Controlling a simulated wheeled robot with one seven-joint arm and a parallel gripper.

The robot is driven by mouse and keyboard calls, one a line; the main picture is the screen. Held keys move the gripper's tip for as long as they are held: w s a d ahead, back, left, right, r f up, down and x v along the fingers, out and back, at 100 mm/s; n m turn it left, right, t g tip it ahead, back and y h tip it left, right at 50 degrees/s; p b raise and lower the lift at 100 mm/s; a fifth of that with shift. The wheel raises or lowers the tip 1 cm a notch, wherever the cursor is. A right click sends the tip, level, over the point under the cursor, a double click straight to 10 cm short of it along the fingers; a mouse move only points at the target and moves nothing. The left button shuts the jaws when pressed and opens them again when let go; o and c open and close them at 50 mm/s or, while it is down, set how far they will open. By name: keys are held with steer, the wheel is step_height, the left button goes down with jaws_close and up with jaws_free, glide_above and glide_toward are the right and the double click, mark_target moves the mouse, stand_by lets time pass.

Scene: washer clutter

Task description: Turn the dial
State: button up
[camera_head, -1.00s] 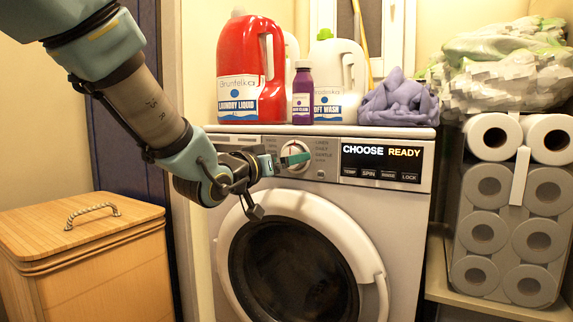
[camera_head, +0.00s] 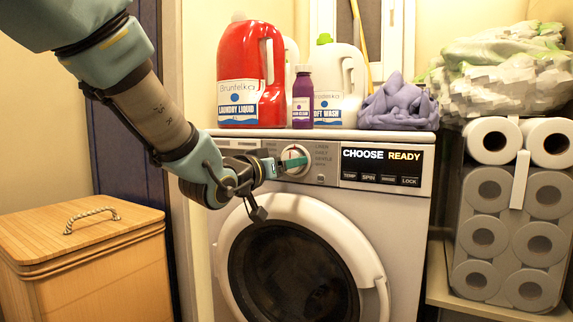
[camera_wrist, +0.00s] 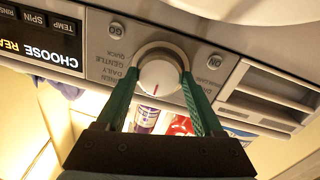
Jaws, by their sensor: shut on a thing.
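The white dial (camera_wrist: 160,77) is a round knob with a red mark, on the washer's control panel. The wrist view shows it upside down, with program words around it. My gripper (camera_wrist: 160,82) has one green finger on each side of the dial and is shut on it. In the head view the dial (camera_head: 295,156) is partly hidden behind the green fingers of my gripper (camera_head: 292,162). The washer (camera_head: 215,255) stands front-on, and its display reads CHOOSE READY.
On the washer top stand a red laundry bottle (camera_head: 238,75), a small purple bottle (camera_head: 302,98), a white bottle (camera_head: 348,75) and a purple cloth (camera_head: 398,103). A wooden hamper (camera_head: 90,255) is at left. Paper rolls (camera_head: 480,236) are stacked at right.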

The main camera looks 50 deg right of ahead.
steer(key=c, duration=0.3)
steer(key=shift+m, duration=0.3)
steer(key=shift+s+m+t+y+b, duration=0.1)
steer(key=shift+m+t+y+b, duration=0.3)
steer(key=shift+m+b, duration=5.3)
steer(key=shift+m+p, duration=0.95)
steer(key=shift+m, duration=0.05)
steer(key=o, duration=1.4)
steer(key=shift+c, duration=0.2)
